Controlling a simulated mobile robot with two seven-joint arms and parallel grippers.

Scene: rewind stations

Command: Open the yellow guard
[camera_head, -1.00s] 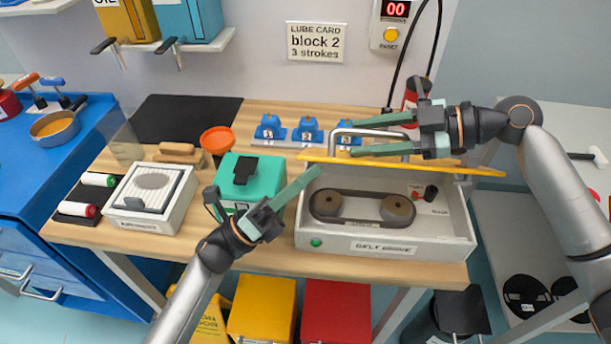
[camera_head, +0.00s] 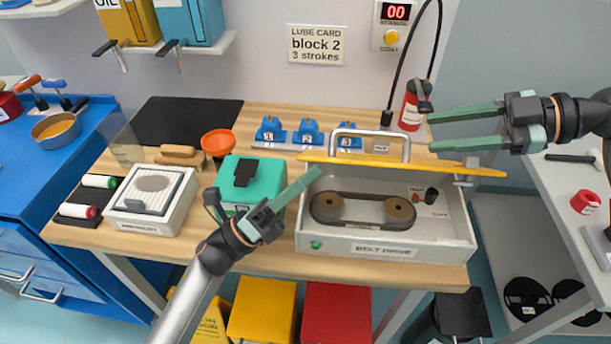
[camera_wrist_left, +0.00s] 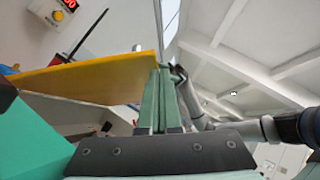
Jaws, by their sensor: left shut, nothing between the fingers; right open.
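The yellow guard (camera_head: 430,167) is raised above the grey belt drive box (camera_head: 440,242) and seen nearly edge-on. Its silver handle (camera_head: 370,133) stands up behind it. The box interior with the belt and two pulleys (camera_head: 362,208) is exposed. My left gripper (camera_head: 315,172) is shut and empty, its tips by the guard's left end. In the left wrist view, the guard (camera_wrist_left: 85,78) runs up to the shut fingers (camera_wrist_left: 163,85); I cannot tell for sure whether they touch. My right gripper (camera_head: 432,131) is open and empty, to the right of the handle and clear of it.
A green box (camera_head: 235,183) stands left of the drive box, close to my left gripper. Blue numbered blocks (camera_head: 308,132) sit behind. A red bottle (camera_head: 410,110) stands at the back right. Yellow (camera_head: 262,308) and red (camera_head: 337,310) bins are below the bench.

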